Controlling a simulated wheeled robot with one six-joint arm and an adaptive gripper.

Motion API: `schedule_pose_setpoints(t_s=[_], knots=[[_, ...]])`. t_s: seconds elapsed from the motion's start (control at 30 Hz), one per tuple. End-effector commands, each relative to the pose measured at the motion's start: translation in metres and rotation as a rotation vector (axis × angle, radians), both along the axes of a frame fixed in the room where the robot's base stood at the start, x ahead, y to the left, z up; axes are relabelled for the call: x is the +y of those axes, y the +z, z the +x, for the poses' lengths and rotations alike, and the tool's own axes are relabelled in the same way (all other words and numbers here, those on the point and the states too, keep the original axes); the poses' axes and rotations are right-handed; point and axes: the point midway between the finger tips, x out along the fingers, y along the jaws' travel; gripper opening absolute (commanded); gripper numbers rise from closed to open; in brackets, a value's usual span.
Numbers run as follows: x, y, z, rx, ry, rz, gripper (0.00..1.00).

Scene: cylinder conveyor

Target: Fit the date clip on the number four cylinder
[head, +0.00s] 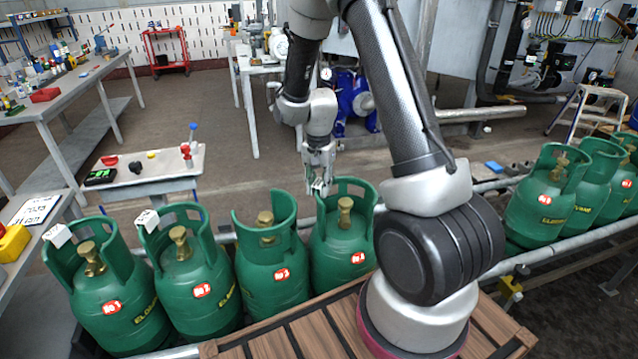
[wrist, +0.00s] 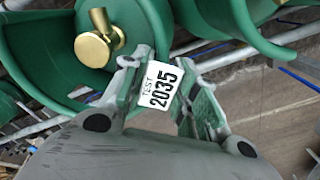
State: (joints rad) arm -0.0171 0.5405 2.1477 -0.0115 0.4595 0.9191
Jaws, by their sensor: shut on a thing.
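My gripper (head: 319,182) is shut on a white date clip (wrist: 160,84) that reads "TEST 2035" in the wrist view. In the head view the clip (head: 320,187) is small, at the left edge of the collar of the fourth green cylinder from the left (head: 340,245). That cylinder's brass valve (head: 345,211) is just right of the gripper. In the wrist view a green collar (wrist: 155,18) and a brass valve (wrist: 97,42) lie just beyond the fingertips. I cannot tell whether the clip touches the collar. The red number labels are too small to read surely.
Three more green cylinders stand to the left; the first two carry white clips (head: 57,235) (head: 146,221) on their collars, the third (head: 270,262) shows none. More cylinders (head: 545,200) stand at right along the conveyor rail (head: 590,237). A small bench (head: 150,172) stands behind.

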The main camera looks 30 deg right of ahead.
Motion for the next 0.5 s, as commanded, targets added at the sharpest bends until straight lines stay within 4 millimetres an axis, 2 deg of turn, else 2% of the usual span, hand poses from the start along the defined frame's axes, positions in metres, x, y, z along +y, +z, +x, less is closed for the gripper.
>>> schedule_pose_setpoints(t_s=[0.17, 0.2, 0.3, 0.33, 0.5], knots=[[0.0000, -0.0042, -0.0003, 0.001, 0.000, -0.001, 0.15], [0.0000, -0.0043, -0.0002, 0.000, 0.000, 0.000, 0.33], [0.0000, -0.0041, -0.0002, 0.000, 0.000, 0.000, 0.51], [0.0000, -0.0041, -0.0002, 0.000, 0.000, 0.000, 0.55], [0.0000, -0.0041, 0.0000, 0.000, 0.000, 0.000, 0.55]])
